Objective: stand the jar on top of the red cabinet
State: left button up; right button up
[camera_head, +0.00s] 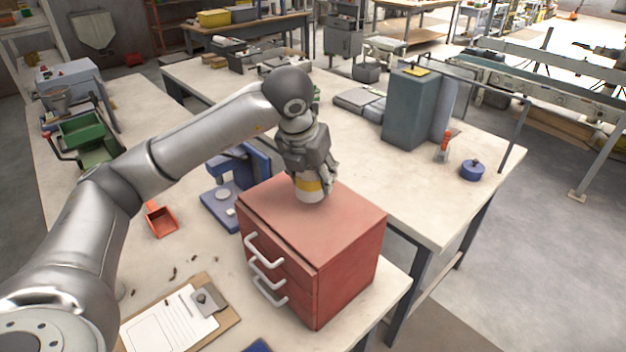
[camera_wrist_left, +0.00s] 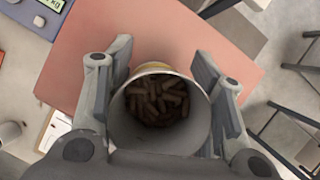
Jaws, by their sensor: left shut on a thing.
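The jar (camera_head: 309,190) is white with a yellow band and looks upright at the top of the red cabinet (camera_head: 350,222). I cannot tell whether its base touches the cabinet top. My left gripper (camera_head: 318,180) is above and around the jar, shut on it. In the left wrist view the jar (camera_wrist_left: 196,112) is open-topped, with brown pellets inside, between the two fingers of my left gripper (camera_wrist_left: 165,100). The red cabinet top (camera_wrist_left: 105,50) lies below it. My right gripper is not in view.
A blue device (camera_head: 222,200) stands just left of the cabinet. A grey-green box (camera_head: 407,110) and a blue round item (camera_head: 472,170) stand on the table behind. The cabinet top around the jar is clear.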

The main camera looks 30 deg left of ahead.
aim_at(313, 186)
pick_arm(q)
notch_tip(313, 186, down, 3)
jog(key=shift+r, duration=0.1)
jog(key=shift+a, duration=0.1)
jog(key=o, duration=1.3)
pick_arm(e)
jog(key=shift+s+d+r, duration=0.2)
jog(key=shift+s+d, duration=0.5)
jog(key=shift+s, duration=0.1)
